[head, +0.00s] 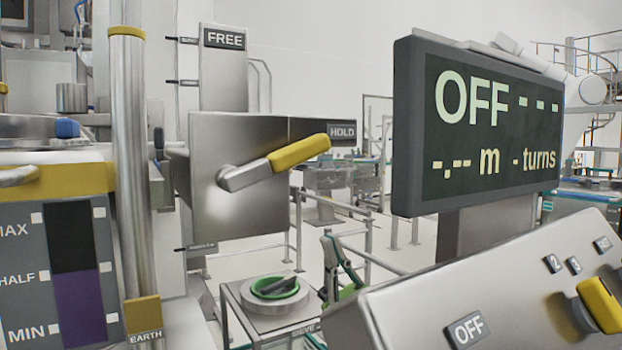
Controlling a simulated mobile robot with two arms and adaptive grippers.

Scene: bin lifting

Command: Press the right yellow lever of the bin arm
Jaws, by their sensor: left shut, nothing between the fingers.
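A yellow-handled lever (298,152) sticks out from the steel box (240,205) in the middle, slanting up to the right towards the HOLD label (342,132). A second yellow lever (598,303) sits on the sloping console at the lower right. What appears to be my left gripper (331,245), dark with green parts, points up behind the console, below and right of the HOLD lever and apart from it. Its fingers look shut and empty. Its arm is hidden. My right gripper is not in view.
A display (480,130) reading OFF stands above the console (400,320). A steel post (130,180) and a level gauge (60,260) stand at the left. A low stand (240,310) with a green ring (275,288) is in the lower middle. Railings stand behind.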

